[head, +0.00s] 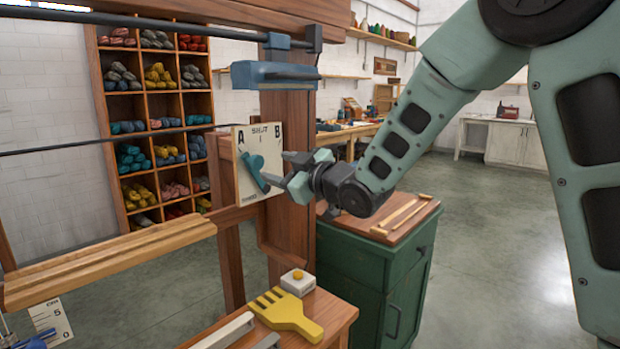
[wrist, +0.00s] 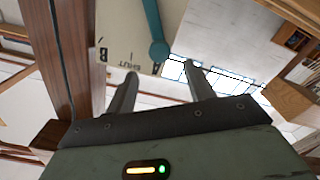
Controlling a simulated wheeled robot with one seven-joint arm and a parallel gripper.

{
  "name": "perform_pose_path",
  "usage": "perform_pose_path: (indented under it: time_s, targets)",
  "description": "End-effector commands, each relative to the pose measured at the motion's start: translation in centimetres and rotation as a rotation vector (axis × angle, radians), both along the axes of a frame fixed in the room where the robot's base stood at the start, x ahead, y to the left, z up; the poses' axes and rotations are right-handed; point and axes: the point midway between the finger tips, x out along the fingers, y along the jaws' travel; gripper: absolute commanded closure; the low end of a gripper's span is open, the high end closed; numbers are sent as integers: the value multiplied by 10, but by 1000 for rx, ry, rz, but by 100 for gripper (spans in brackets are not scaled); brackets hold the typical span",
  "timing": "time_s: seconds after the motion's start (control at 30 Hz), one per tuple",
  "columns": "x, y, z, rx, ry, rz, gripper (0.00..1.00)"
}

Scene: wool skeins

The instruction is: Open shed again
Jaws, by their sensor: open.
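A pale panel (head: 244,190) on the wooden loom post is marked A, SHUT and B along its top. A teal lever (head: 257,168) is mounted on it, its upper end leaning to the A side. My gripper (head: 279,168) is just right of the lever, its jaws open and empty. In the wrist view the panel (wrist: 120,30) appears turned over, with B and SHUT readable; the A is not visible there. The lever's round knob (wrist: 159,50) lies just beyond the gap between my fingertips (wrist: 160,72). I cannot tell whether a finger touches it.
A yellow comb-like tool (head: 288,314) and a small white block (head: 298,282) with a button lie on the wooden bench below. A green cabinet (head: 365,282) stands to the right, with wooden sticks on top. Shelves of wool skeins (head: 150,75) are behind. A wooden beam (head: 110,262) runs left.

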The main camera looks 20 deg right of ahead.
Motion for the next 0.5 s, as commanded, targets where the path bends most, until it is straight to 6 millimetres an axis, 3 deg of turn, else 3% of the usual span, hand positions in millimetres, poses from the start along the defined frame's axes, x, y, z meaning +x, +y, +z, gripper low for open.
perform_pose_path:
  time_s: [0.23, 0.5]
  targets:
    - [-50, -24, 0, 1, 0, -2, 47]
    - [-77, -37, 0, -1, -1, -1, 47]
